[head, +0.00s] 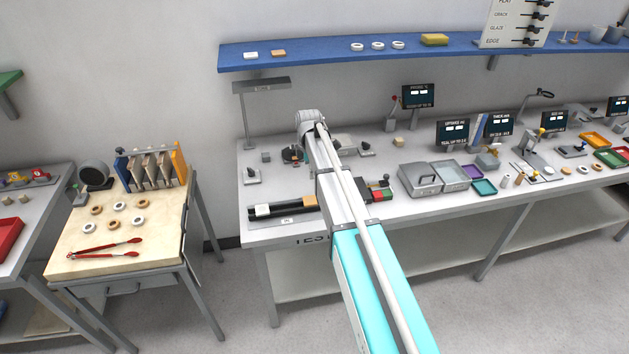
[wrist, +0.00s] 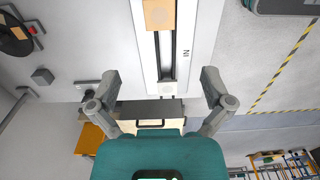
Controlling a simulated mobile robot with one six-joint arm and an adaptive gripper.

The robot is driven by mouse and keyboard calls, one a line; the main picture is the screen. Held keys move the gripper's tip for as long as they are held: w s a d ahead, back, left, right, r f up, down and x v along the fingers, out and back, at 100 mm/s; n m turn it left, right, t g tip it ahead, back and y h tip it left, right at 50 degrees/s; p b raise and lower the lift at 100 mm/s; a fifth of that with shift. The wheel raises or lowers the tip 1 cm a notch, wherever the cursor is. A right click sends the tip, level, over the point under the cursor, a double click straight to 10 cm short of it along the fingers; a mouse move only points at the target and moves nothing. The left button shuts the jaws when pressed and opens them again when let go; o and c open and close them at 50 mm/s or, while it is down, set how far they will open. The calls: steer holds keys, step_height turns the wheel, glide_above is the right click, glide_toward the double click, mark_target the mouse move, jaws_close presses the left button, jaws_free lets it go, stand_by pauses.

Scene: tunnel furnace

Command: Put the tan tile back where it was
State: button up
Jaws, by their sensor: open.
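In the head view a tan tile (head: 310,200) shows at the right end of the furnace's dark track (head: 287,211), beside my arm. Another tan-brown tile (head: 278,53) lies on the blue shelf, right of a white tile (head: 250,55). My gripper (wrist: 160,85) is open with nothing between its fingers, above the track's near end in the wrist view. My arm hides the gripper in the head view.
The blue shelf (head: 320,54) runs above the bench and also holds white rings and a yellow sponge (head: 434,40). A separate table (head: 80,262) at left holds rings and red tongs.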

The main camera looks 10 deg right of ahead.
steer(key=s+m, duration=1.8)
steer(key=s, duration=1.1)
steer(key=shift+d, duration=0.25)
steer(key=shift+f+b, duration=0.65)
steer(key=shift+b, duration=0.05)
